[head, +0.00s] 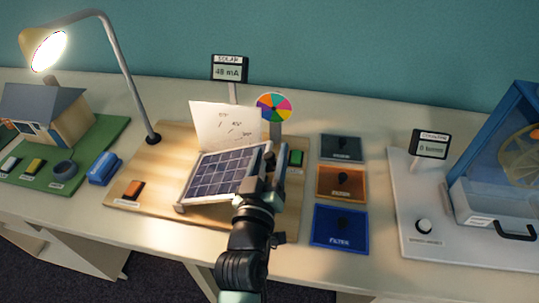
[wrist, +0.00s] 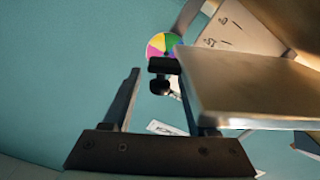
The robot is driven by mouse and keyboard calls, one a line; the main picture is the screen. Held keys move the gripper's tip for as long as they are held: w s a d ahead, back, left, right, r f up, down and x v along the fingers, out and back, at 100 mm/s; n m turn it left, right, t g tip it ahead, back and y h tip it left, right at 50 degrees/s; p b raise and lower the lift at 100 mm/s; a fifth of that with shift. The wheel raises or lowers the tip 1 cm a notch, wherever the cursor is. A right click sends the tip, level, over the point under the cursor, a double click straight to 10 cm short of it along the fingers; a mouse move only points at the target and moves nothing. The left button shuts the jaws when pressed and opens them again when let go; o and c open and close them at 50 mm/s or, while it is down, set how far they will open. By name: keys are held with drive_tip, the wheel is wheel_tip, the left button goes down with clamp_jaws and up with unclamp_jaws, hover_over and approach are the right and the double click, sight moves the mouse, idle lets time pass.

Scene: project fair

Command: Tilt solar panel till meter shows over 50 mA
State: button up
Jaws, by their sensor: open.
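The solar panel (head: 222,172) stands tilted on the wooden board (head: 150,217), in front of a white angle card (head: 225,123). The meter (head: 229,70) behind it reads what looks like 48 mA. My gripper (head: 268,162) is at the panel's right edge in the head view and hides part of that edge. In the wrist view my open gripper (wrist: 165,98) has the panel's edge (wrist: 255,88) close to its right finger. A small black knob (wrist: 160,86) shows between the fingers. I cannot tell whether a finger touches the panel.
A lit desk lamp (head: 118,70) stands left of the panel. A colour wheel (head: 273,106) stands behind my gripper. Several filter plates (head: 341,228) lie to the right. A turbine display (head: 430,144) stands further right, and a model house (head: 45,113) at far left.

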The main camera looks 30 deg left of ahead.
clamp_jaws()
idle(1.0)
